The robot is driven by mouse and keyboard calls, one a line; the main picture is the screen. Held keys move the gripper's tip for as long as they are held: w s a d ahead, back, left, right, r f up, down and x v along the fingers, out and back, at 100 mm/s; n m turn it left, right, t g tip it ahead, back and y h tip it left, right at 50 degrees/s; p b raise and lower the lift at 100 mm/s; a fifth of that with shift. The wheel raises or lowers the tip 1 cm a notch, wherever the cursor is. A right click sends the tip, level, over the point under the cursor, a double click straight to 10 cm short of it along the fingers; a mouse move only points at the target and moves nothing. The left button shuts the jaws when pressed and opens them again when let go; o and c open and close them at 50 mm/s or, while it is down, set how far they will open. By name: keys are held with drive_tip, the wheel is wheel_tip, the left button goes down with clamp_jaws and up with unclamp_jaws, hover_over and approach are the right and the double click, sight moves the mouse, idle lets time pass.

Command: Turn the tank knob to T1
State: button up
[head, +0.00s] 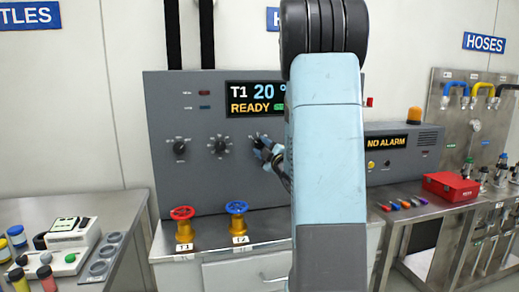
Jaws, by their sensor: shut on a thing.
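The grey control panel (200,180) stands at the back of the middle bench. Its display (255,97) reads "T1 20 °" and "READY" with a green mark; my arm covers the display's right end. A row of dark knobs runs below the display: a left knob (180,147), a middle knob (220,145) with marks around it, and a right knob (259,143) beside my gripper. My gripper (263,148) reaches in from the right and is shut on the right knob. The knob's pointer and its labels are too small or hidden to read.
A red valve wheel (182,213) labelled T1 and a blue valve wheel (236,207) stand on the bench below the panel. At the right are a "NO ALARM" box (400,155) and a red case (450,186). My arm hides the panel's right part.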

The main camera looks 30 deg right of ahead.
drive_tip(key=shift+w+a, duration=0.1)
drive_tip(key=shift+a, duration=0.1)
drive_tip(key=o, duration=1)
drive_tip(key=shift+d, duration=0.1)
drive_tip(key=shift+o, duration=0.2)
